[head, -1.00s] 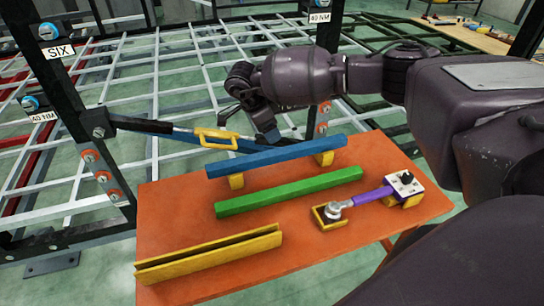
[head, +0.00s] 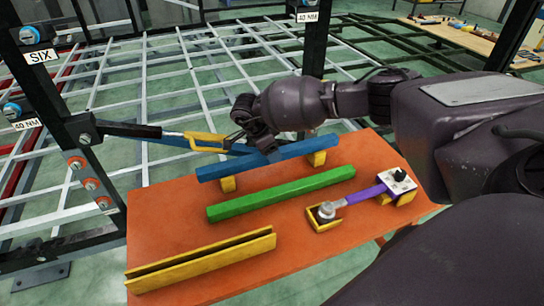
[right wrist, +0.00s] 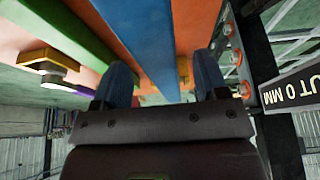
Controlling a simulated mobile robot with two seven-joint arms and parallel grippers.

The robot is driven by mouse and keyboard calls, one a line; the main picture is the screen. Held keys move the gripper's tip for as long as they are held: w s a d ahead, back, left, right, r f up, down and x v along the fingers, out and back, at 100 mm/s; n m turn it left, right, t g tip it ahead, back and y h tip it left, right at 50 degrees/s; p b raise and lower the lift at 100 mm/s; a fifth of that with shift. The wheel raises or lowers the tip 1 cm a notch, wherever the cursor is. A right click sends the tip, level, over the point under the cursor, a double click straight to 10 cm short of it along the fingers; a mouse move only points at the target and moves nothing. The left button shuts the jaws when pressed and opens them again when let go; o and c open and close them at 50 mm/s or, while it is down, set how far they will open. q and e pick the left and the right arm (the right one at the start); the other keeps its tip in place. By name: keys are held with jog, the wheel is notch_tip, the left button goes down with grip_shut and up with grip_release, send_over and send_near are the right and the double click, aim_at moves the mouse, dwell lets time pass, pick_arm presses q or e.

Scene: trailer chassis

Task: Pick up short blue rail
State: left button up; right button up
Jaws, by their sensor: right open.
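The short blue rail (head: 222,168) rests across two yellow supports (head: 228,184) on the orange table (head: 160,215). My right gripper (head: 262,150) is low over the middle of the rail in the head view, partly hiding it. In the right wrist view the rail (right wrist: 150,45) runs between the two blue fingers of my right gripper (right wrist: 162,75). The jaws are open, with a finger on each side of the rail; contact cannot be told. My left gripper is not in view.
A green rail (head: 280,192) lies in front of the blue one. A yellow channel (head: 200,262) lies at the table's front. A purple-handled tool (head: 365,194) sits at the right. A bar with a yellow handle (head: 205,142) and black posts (head: 80,125) stand behind.

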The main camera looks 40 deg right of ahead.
jog(key=shift+x, duration=0.95)
grip_shut()
